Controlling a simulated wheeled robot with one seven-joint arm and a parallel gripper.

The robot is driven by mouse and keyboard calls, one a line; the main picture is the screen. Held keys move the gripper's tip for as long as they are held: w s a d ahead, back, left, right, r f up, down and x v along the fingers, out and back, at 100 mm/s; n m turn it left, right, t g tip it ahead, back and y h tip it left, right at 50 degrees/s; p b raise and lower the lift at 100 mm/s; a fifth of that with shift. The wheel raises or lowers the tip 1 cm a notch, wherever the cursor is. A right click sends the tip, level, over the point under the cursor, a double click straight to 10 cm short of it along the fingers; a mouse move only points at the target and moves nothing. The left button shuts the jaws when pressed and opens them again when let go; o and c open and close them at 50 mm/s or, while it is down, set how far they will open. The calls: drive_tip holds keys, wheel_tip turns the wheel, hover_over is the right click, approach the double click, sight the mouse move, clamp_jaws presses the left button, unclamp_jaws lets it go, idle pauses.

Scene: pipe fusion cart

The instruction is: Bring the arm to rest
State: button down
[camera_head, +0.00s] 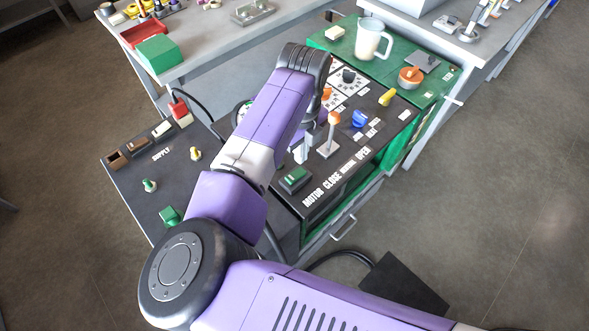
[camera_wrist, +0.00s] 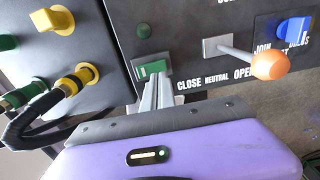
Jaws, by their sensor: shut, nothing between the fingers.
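My purple and grey arm reaches over a dark control panel (camera_head: 340,177) in the head view. In the wrist view my gripper (camera_wrist: 157,88) is shut and empty, its narrow grey fingers together. The fingertips appear just below a green rocker switch (camera_wrist: 152,68); I cannot tell whether they touch it. The switch also shows in the head view (camera_head: 295,179). A lever with an orange knob (camera_wrist: 270,65) stands right of the fingers, at the label CLOSE NEUTRAL OPEN. In the head view the gripper (camera_head: 299,153) points down beside this lever and is partly hidden by my wrist.
A blue knob (camera_wrist: 294,29) sits right of the lever. A supply panel (camera_head: 135,194) with yellow and green fittings and a dark cable lies at left. Grey floor (camera_head: 520,220) is open at right.

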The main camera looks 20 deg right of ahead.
drive_tip(key=shift+r+p, duration=0.55)
drive_tip(key=shift+r, duration=0.4)
